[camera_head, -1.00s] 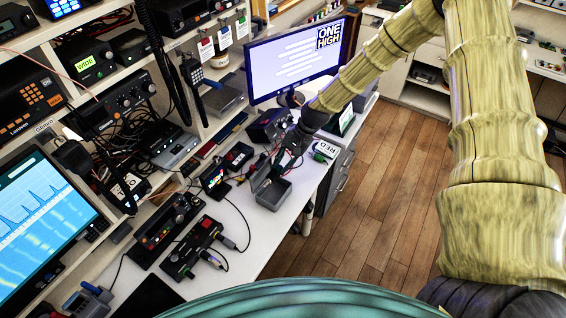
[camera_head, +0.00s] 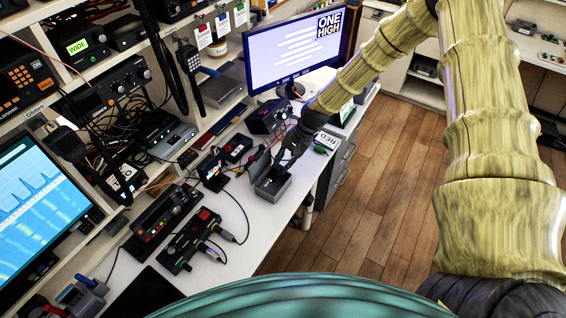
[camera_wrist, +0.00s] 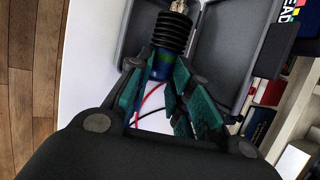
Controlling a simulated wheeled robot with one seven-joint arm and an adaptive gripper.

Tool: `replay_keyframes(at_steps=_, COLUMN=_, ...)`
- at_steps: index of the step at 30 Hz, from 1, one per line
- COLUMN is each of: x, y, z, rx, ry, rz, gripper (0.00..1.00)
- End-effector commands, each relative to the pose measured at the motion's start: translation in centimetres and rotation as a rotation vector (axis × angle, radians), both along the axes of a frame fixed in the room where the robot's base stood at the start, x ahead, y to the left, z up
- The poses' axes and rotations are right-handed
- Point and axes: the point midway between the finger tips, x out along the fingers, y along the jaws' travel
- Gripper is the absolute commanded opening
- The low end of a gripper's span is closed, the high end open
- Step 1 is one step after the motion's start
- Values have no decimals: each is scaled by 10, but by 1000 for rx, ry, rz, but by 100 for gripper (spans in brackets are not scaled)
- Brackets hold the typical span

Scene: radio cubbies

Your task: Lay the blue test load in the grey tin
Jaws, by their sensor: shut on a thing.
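The blue test load (camera_wrist: 160,67) has a blue body, a black ribbed section and a metal end. My gripper (camera_wrist: 158,88) is shut on its blue body, between teal finger pads. The grey tin (camera_wrist: 130,25) lies open behind the load in the wrist view, its lid (camera_wrist: 225,55) raised on the right. In the head view the tin (camera_head: 284,191) is on the white bench, lid up at its left. My gripper (camera_head: 277,172) is over the tin, fingertips at or inside its opening. I cannot tell whether the load touches the tin's floor.
A monitor (camera_head: 292,50) stands behind the tin. A small black device with a lit screen (camera_head: 214,170) and a black box with cables (camera_head: 190,240) are on the bench at the left.

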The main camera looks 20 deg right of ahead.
Motion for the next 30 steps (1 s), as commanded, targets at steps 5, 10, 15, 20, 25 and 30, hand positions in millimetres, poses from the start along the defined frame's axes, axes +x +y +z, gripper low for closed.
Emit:
replay_keyframes(at_steps=5, x=0, y=0, z=0, rx=0, ry=0, rz=0, gripper=0)
replay_keyframes(at_steps=10, x=0, y=0, z=-3, rx=0, ry=0, rz=0, gripper=0)
replay_keyframes(at_steps=15, x=0, y=0, z=-7, rx=0, ry=0, rz=0, gripper=0)
replay_keyframes(at_steps=20, x=0, y=0, z=-8, rx=0, ry=0, rz=0, gripper=32)
replay_keyframes(at_steps=25, x=0, y=0, z=-8, rx=0, ry=1, rz=1, gripper=46)
replay_keyframes(at_steps=30, x=0, y=0, z=-8, rx=0, ry=1, rz=1, gripper=46)
